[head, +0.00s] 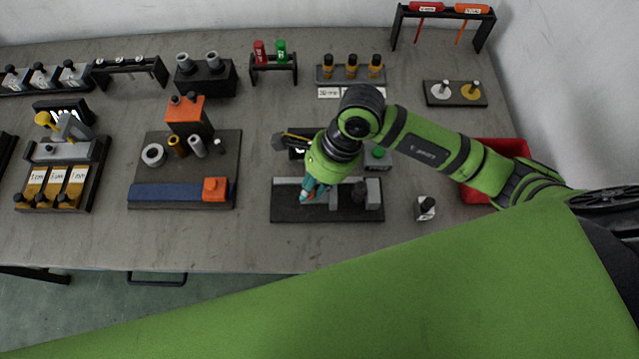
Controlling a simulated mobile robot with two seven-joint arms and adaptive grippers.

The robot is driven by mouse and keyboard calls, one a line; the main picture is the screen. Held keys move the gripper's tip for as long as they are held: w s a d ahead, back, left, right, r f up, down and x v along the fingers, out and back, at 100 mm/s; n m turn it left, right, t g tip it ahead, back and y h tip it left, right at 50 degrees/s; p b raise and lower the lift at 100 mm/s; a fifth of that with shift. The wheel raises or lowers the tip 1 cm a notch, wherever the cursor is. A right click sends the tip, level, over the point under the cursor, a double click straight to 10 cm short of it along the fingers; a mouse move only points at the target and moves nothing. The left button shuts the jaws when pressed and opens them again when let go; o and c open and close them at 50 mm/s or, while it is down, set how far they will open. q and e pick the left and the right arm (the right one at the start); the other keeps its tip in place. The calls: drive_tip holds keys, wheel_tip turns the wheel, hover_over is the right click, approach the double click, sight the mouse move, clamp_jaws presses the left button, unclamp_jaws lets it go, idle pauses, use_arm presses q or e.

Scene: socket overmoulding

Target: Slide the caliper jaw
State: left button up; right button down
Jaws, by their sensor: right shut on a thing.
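The caliper fixture is a black base plate (290,213) near the front middle of the table. A light grey bar and grey blocks (373,192) stand on it, with a dark knob-like part beside them. My right gripper (311,194), with teal and orange-tipped fingers, points down over the left half of this plate. It is shut on the caliper jaw, which the fingers mostly hide. The exact contact is too small to make out. My left gripper is not in view.
Left of the fixture is a dark board (229,150) with rings, cylinders and an orange block. A small white block with a black knob (425,208) stands to the right. A red bin (511,147) lies partly behind my right arm. Racks line the back.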

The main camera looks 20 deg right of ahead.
drive_tip(key=shift+a+r, duration=0.15)
drive_tip(key=shift+a, duration=0.1)
drive_tip(key=c, duration=1.3)
unclamp_jaws()
drive_tip(key=shift+c, duration=0.2)
drive_tip(key=shift+w+a, duration=0.1)
drive_tip(key=shift+a, duration=0.05)
drive_tip(key=v, duration=1.2)
drive_tip(key=shift+d, duration=0.2)
